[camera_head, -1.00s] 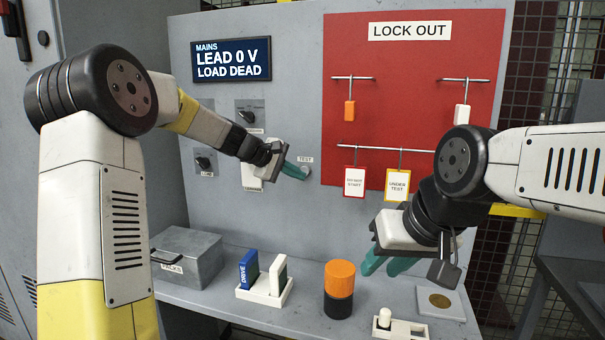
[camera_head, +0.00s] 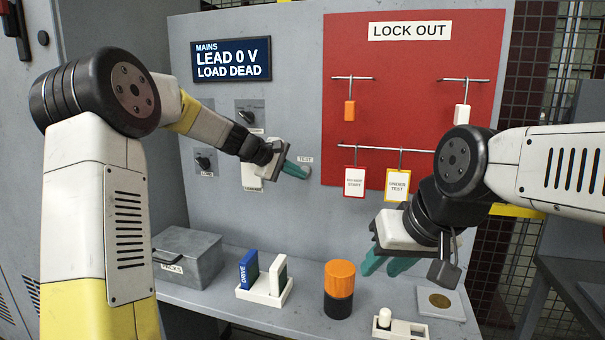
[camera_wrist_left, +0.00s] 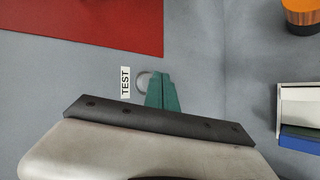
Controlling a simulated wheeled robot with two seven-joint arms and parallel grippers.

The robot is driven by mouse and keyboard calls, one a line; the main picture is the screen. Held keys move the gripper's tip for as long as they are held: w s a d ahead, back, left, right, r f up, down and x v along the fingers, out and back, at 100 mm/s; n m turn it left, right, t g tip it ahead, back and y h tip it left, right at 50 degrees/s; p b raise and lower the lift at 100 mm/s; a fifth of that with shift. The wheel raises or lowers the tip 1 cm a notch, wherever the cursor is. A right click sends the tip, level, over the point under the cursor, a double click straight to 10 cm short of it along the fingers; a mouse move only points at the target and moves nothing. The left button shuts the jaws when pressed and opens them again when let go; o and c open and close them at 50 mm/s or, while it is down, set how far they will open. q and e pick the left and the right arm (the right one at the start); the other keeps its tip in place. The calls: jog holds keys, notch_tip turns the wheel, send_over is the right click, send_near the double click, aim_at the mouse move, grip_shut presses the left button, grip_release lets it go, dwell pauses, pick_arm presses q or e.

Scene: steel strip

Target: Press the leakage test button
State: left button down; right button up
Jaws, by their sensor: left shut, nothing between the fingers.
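The leakage test button is a small round grey button on the grey panel, under a white TEST label (camera_head: 304,160). In the left wrist view the button (camera_wrist_left: 142,83) shows beside the green fingers, partly hidden by them. My left gripper (camera_head: 302,172) is shut and empty, its fingertips at the button; I cannot tell whether they touch it. The shut fingers also show in the left wrist view (camera_wrist_left: 162,90). My right gripper (camera_head: 385,266) hangs over the bench at the right, its green fingers apart with nothing seen between them.
The mains display (camera_head: 231,60) reads LEAD 0 V, LOAD DEAD. A red lock-out board (camera_head: 400,110) with hanging tags is right of the button. On the bench stand a grey box (camera_head: 190,262), a white holder (camera_head: 262,298) and an orange-black cylinder (camera_head: 339,290).

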pick_arm(q)
jog(key=shift+w+d, duration=0.2)
jog(key=shift+w, duration=0.55)
dwell(0.8)
jog(key=shift+s, duration=0.2)
jog(key=shift+s+a, duration=0.3)
jog(key=shift+s, duration=0.5)
jog(key=shift+s+a, duration=0.25)
jog(key=shift+s, duration=0.55)
jog(key=shift+s+a, duration=0.25)
jog(key=shift+s, duration=0.55)
jog(key=shift+s+a, duration=0.25)
jog(key=shift+s, duration=0.55)
jog(key=s+a+f+m+y, duration=0.1)
jog(key=s+a+m+y, duration=0.1)
jog(key=s, duration=0.9)
jog(key=s+a+f+m+y, duration=0.1)
jog(key=s+a+m, duration=0.3)
jog(key=s, duration=0.7)
jog(key=s+a+f+m+g+y, duration=0.1)
jog(key=s+a+m+y, duration=0.2)
jog(key=s+a, duration=0.4)
jog(key=s+y, duration=0.1)
jog(key=s, duration=0.4)
jog(key=shift+f, duration=0.3)
